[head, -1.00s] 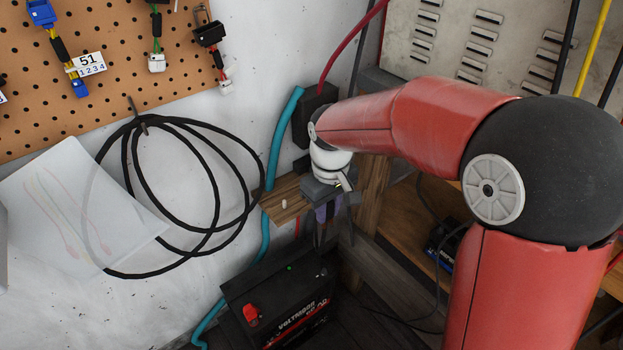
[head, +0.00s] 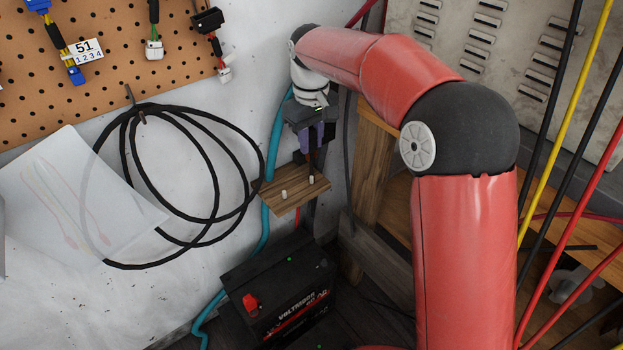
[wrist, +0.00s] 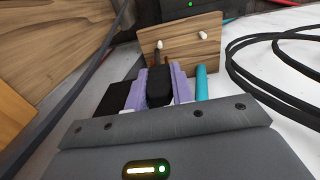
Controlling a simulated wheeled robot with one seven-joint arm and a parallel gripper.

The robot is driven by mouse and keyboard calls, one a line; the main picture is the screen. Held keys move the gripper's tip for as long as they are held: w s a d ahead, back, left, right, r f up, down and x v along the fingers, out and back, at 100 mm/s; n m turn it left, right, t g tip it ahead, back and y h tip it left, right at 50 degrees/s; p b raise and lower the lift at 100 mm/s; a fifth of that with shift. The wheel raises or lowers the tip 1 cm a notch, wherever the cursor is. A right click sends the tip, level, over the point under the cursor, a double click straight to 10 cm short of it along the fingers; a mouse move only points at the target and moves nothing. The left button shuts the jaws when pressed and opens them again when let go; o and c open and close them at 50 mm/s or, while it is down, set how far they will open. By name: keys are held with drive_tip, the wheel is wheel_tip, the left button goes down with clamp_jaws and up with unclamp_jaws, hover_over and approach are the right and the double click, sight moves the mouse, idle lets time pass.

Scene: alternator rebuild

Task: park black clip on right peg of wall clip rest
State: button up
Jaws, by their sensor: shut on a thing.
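The wall clip rest (head: 285,207) is a small wooden board with two white pegs. The right peg (head: 311,180) and left peg (head: 284,196) both look bare in the head view. In the wrist view the board (wrist: 180,58) is at the top, and the sides look swapped. My gripper (head: 316,142) is above the board's back right part, near the wall. Its purple fingers (wrist: 159,77) are shut on the black clip (wrist: 159,90), which appears apart from the pegs. The clip's lower end is hard to make out.
A teal hose (head: 274,150) runs down the wall behind the board. A coiled black cable (head: 215,185) hangs to its left. A battery (head: 280,290) stands below, and a wooden post (head: 368,170) rises to the right. The space left of the board's front is clear.

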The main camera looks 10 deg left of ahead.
drive_tip(key=shift+s+d+f+b, duration=0.1)
drive_tip(key=shift+f+b, duration=0.7)
drive_tip(key=shift+f, duration=1.45)
drive_tip(key=shift+f, duration=0.15)
drive_tip(key=shift+f+b, duration=0.65)
drive_tip(key=shift+f, duration=0.4)
drive_tip(key=o, duration=0.8)
drive_tip(key=shift+r, duration=0.15)
wheel_tip(320, 180, up, 8)
drive_tip(key=p, duration=0.4)
drive_tip(key=shift+r, duration=0.15)
